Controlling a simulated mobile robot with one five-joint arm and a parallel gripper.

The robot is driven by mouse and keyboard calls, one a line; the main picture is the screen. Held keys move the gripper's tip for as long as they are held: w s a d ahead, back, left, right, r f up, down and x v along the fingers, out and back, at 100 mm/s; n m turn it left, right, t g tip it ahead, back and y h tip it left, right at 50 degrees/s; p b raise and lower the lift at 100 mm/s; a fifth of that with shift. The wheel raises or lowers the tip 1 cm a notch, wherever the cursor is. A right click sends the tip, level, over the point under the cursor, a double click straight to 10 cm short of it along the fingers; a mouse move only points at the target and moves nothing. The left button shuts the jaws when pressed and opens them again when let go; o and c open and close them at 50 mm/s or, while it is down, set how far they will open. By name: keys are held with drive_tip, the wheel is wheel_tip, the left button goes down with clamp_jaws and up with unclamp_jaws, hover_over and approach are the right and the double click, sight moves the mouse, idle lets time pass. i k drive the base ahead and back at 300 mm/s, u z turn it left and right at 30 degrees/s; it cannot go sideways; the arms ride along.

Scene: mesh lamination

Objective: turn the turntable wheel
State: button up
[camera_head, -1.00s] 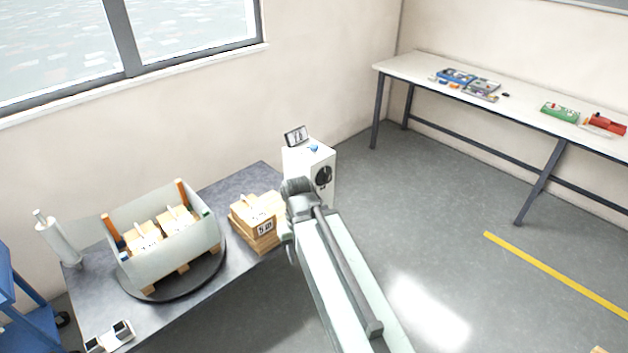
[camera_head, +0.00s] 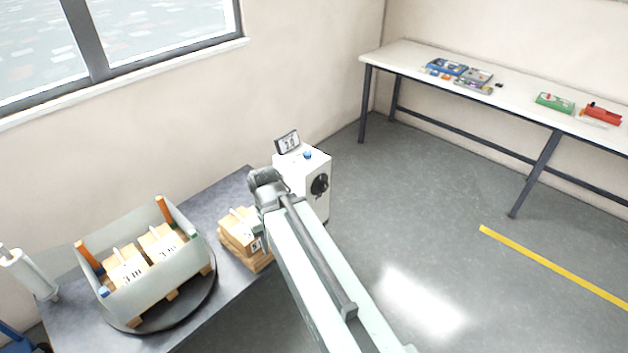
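A round dark turntable (camera_head: 202,300) lies on the grey table at the lower left. It bears an open grey-white crate (camera_head: 178,275) with wooden blocks and orange corner posts. A black wheel (camera_head: 320,185) sits on the right-hand side of a white box (camera_head: 290,180) behind the table. The box has a small display (camera_head: 287,142) and a blue knob (camera_head: 307,155) on top. My arm reaches up from the bottom, its grey joint just left of the white box. My gripper is not visible; the arm hides whatever lies beyond that joint.
A stack of wooden blocks (camera_head: 238,246) lies on the table (camera_head: 215,195) beside my arm. A white roll (camera_head: 28,275) stands at the left edge. A long white bench (camera_head: 520,95) with small items runs along the right wall.

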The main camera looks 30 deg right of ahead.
sight(323, 187)
drive_tip(key=u, duration=0.25)
drive_tip(key=i, duration=1)
